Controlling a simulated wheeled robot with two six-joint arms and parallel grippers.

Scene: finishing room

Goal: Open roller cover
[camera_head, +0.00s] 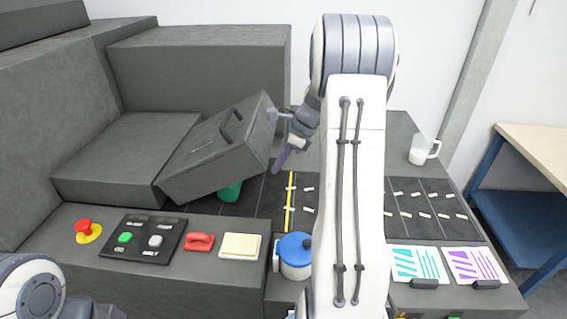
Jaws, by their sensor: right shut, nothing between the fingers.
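The roller cover (182,168) is a dark grey box-like lid with a handle (232,124) on its face. It stands tilted up, its right side raised above the dark roller bed. A green object (230,192) shows partly beneath it. My right gripper (279,163) is shut and empty, just right of the cover's raised edge. I cannot tell whether it touches the cover. My left arm shows only at the lower left corner, and its gripper is out of view.
In front lie a red stop button (84,229), a button panel (144,239), a red handle (200,242), yellow notes (240,245) and a blue-lidded pot (294,254). Printed cards (418,263) lie front right. A mug (423,149) stands back right. Grey machine blocks rise behind left.

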